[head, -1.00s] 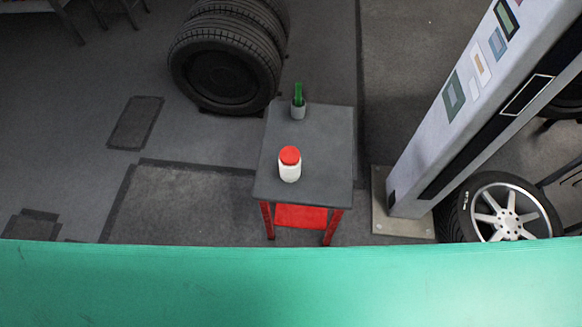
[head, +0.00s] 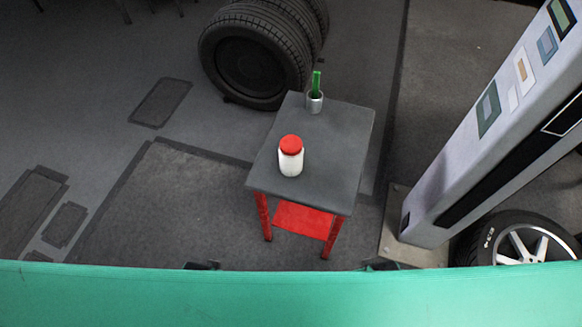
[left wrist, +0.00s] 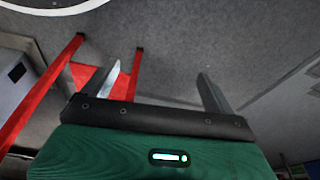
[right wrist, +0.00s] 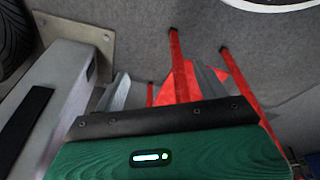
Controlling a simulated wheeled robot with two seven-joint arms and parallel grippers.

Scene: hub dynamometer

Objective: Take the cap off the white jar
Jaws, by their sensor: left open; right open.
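The white jar (head: 291,162) stands upright on the grey top of a small red-legged table (head: 330,150) in the head view. Its red cap (head: 291,145) sits on top of it. My left gripper (left wrist: 161,82) is open and empty in the left wrist view, with the red table legs and lower shelf beyond it. My right gripper (right wrist: 160,76) is open and empty in the right wrist view, also facing the table's red legs and shelf. Both grippers are apart from the jar. Neither wrist view shows the jar or cap.
A grey cup (head: 315,103) with a green item in it stands at the table's back. A tall grey post (head: 490,130) on a base plate rises to the right, beside a wheel (head: 520,240). Stacked tyres (head: 255,60) stand behind. The floor left of the table is clear.

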